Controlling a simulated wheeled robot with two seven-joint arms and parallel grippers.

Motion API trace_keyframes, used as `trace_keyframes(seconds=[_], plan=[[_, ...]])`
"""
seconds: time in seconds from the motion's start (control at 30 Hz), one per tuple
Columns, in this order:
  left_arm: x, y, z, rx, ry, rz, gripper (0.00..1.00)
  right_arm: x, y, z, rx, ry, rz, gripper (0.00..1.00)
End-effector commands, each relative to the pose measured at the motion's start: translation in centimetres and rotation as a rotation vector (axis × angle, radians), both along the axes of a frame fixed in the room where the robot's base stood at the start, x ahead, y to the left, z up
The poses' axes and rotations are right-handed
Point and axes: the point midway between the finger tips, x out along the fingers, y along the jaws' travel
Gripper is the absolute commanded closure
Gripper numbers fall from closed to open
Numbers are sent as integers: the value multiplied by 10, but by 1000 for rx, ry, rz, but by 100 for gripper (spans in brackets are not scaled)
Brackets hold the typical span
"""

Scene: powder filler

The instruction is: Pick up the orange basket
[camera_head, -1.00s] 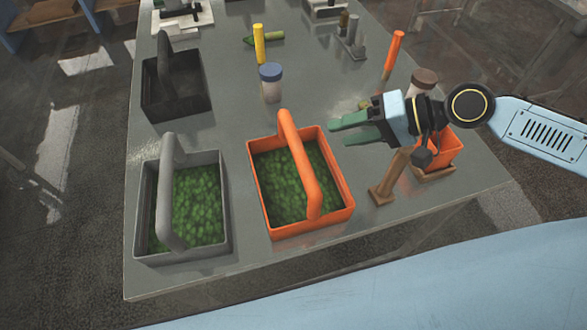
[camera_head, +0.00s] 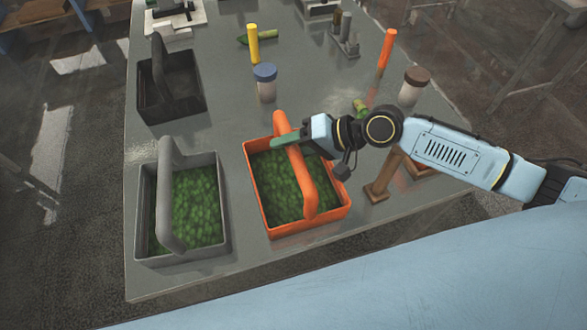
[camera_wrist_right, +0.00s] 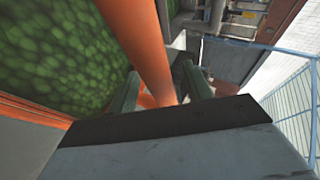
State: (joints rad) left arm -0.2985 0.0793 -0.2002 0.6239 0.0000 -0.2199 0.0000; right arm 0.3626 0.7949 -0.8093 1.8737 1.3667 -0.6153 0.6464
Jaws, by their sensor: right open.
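The orange basket (camera_head: 340,213) stands on the grey table at the front, filled with green leafy-looking pieces, its thick arched handle (camera_head: 303,178) upright. My right gripper (camera_head: 288,140) is at the upper part of this handle. In the right wrist view, the orange handle (camera_wrist_right: 143,42) passes between the two green fingers of my right gripper (camera_wrist_right: 160,88), which are open. I cannot tell whether a finger touches it. In the head view the wrist hides part of the basket's back right corner. My left gripper is not in view.
A grey basket (camera_head: 224,248) with similar green contents stands to the left, and a black basket (camera_head: 150,103) behind it. A blue-lidded jar (camera_head: 266,90), a brown-lidded jar (camera_head: 412,92) and a wooden stand (camera_head: 377,191) are nearby. The table's front edge is close.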

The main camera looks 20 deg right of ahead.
Motion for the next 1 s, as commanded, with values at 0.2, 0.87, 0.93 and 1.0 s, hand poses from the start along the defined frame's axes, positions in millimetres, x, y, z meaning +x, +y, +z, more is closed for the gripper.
trace_keyframes(seconds=[0.2, 0.87, 0.93, 1.0], plan=[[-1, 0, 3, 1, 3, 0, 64, 7, 14, -9, 0, -1, 1, 50], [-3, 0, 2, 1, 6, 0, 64, 6, 13, -9, -1, 0, 0, 100], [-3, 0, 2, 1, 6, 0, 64, 6, 13, -9, -1, 0, 0, 100], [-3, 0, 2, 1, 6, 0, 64, 6, 13, -9, -1, 0, 0, 100]])
